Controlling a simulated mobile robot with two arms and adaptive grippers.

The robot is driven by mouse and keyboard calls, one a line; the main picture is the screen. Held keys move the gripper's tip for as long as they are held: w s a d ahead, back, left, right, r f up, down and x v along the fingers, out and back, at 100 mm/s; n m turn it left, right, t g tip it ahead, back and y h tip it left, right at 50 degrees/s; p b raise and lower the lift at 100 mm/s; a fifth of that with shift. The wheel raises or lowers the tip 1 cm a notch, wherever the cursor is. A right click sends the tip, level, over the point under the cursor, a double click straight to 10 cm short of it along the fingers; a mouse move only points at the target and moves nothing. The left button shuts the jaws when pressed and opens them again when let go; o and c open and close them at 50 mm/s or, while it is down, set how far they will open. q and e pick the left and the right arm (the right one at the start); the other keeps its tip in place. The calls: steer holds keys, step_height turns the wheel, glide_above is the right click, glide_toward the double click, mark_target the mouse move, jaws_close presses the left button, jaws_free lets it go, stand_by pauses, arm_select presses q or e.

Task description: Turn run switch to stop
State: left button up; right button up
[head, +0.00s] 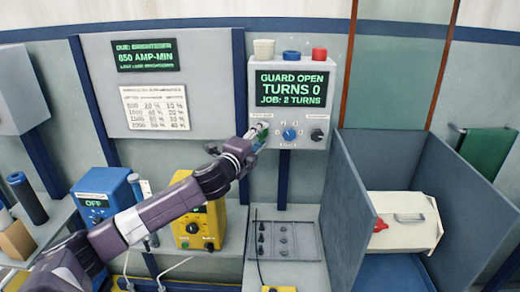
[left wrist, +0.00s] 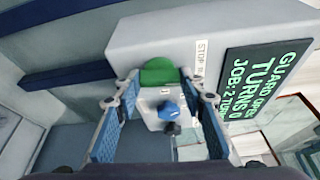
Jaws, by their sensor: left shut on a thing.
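The control box (head: 338,82) hangs on the wall with a screen (head: 291,90) reading "GUARD OPEN, TURNS 0, JOB: 2 TURNS". The run switch is a green knob (left wrist: 158,72) at the box's left, beside a label (left wrist: 201,60) beginning "STOP R"; its exact pointing is hard to read. My left gripper (head: 257,135) is at this knob, with its blue-padded fingers on either side in the left wrist view (left wrist: 160,84). It is shut on the knob and partly hides it in the head view. My right gripper is not in view.
A blue knob (head: 289,134) and a black knob (head: 317,135) sit right of the switch. Cream, blue and red caps top the box. A yellow unit (head: 199,226) and blue unit (head: 100,200) stand below left. A grey-walled bay (head: 352,200) holds a white box at right.

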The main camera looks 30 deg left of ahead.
arm_select(q)
steer(key=n+t+b, duration=0.1)
steer(key=n+b, duration=0.1)
steer(key=b, duration=0.1)
steer(key=f+n+t+b, duration=0.1)
steer(key=n+b, duration=0.2)
steer(key=b, duration=0.1)
steer(key=shift+y, duration=0.3)
steer(key=shift+r+n+t+y+b, duration=0.15)
steer(key=shift+n+t+y+b, duration=0.35)
steer(key=shift+n+b, duration=1.25)
steer(key=shift+n, duration=0.25)
steer(key=o, duration=1.2)
steer(key=shift+c, duration=0.2)
steer(key=shift+r, duration=0.1)
steer(key=v, duration=1.2)
steer(key=shift+d, duration=0.1)
